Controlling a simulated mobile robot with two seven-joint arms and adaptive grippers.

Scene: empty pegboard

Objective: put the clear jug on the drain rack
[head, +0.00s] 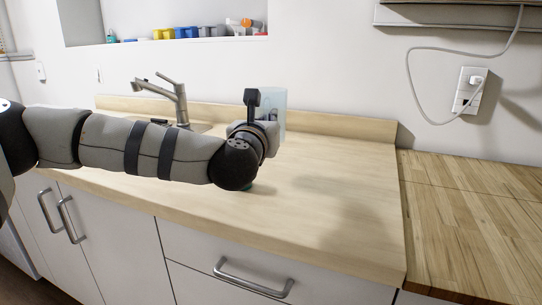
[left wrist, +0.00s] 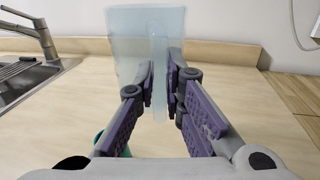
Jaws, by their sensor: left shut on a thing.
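The clear jug (head: 274,102) is a pale blue, see-through vessel above the counter, behind my left wrist in the head view. In the left wrist view the jug (left wrist: 135,35) stands close ahead, roughly upright. My left gripper (left wrist: 163,84) is shut on the jug's handle, with one purple-padded finger on each side. In the head view my left gripper (head: 266,133) is partly hidden by its own wrist. I cannot tell exactly how far the jug is above the counter. My right gripper is out of view.
The sink (left wrist: 22,80) and its faucet (head: 177,95) are to the left. A small teal object (left wrist: 103,143) is partly hidden below my gripper. The pale counter (head: 330,190) is clear to the right, beside a wooden worktop (head: 475,220). A wall stands behind.

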